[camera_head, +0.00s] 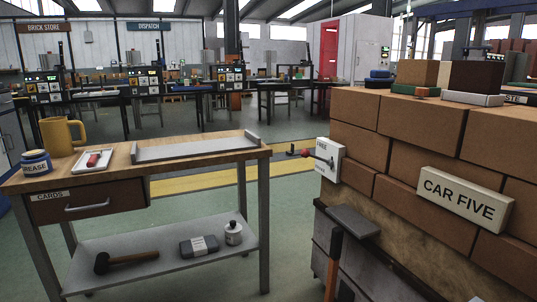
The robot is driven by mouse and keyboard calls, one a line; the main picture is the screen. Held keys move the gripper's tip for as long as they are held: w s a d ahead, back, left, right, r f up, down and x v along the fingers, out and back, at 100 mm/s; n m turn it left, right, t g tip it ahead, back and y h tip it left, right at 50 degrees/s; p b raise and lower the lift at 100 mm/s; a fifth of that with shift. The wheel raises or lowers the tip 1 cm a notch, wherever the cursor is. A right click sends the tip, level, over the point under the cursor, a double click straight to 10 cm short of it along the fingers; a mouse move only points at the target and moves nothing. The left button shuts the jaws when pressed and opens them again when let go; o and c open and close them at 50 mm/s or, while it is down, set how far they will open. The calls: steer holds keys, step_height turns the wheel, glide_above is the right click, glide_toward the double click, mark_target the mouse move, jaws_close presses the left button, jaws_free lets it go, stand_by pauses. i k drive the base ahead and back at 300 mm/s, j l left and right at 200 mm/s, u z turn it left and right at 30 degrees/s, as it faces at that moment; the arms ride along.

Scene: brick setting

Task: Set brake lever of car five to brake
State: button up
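Car five is a kiln car stacked with large brown bricks (420,130) on the right, with a cream sign (465,198) reading CAR FIVE. A white brake plate (328,160) is fixed at its left end, with the word FREE near the top; lettering lower down is too small to read. The brake lever (308,153) is a dark rod with a red grip, sticking out from the plate roughly level toward the left. Which mark it stands at is hard to tell. My gripper is not in this view.
A workbench (110,175) on the left holds a yellow mug (62,136), a grease jar (36,162) and trays; a mallet (125,260) lies on its lower shelf. A grey ledge (353,221) juts from the car's side above an orange-and-black upright (333,258). Green floor (290,225) is open between them.

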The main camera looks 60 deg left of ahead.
mark_target(304, 153)
steer(key=u, duration=2)
